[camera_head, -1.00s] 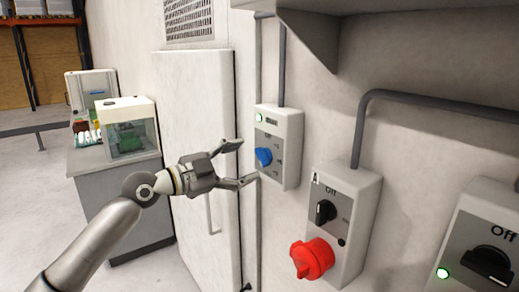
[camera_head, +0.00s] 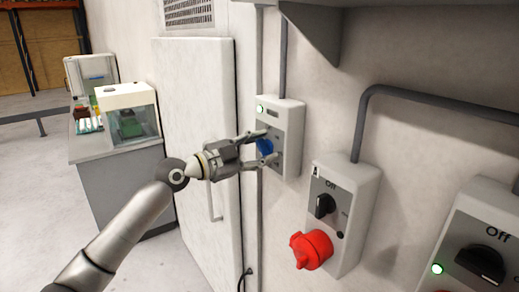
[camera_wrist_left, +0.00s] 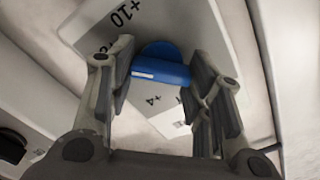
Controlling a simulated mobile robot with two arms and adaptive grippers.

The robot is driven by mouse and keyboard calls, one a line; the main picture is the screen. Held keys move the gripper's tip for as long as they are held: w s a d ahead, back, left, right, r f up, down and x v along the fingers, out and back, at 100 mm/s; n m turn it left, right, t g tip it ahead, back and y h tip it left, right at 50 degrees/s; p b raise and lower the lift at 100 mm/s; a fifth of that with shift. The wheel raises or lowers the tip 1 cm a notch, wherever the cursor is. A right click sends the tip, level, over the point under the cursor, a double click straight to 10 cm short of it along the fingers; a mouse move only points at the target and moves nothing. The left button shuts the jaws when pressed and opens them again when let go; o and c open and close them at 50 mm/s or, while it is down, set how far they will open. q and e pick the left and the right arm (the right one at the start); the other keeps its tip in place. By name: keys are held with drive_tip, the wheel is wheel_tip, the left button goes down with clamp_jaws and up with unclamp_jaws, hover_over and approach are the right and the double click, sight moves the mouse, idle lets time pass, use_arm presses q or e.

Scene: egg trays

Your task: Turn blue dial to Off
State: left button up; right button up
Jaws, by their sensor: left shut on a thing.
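The blue dial (camera_head: 264,147) sits on the front of a grey wall box (camera_head: 291,127) with a green light at its top. My left gripper (camera_head: 267,147) reaches it from the left, with one finger above and one below the dial. In the left wrist view the blue dial (camera_wrist_left: 160,66) lies between the two fingers (camera_wrist_left: 160,82), which are shut on it. The box face there shows "+10" and "+4" marks; no "Off" mark can be read on it. My right gripper is not in view.
A second box with a black switch (camera_head: 325,206) and a red socket (camera_head: 311,250) is to the right. Another black dial (camera_head: 481,263) is at the far right. A tall white cabinet door (camera_head: 195,120) stands behind my left arm. A counter with a glass-sided machine (camera_head: 128,115) is farther left.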

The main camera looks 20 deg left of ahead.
use_arm(q)
drive_tip(key=shift+c, duration=0.6)
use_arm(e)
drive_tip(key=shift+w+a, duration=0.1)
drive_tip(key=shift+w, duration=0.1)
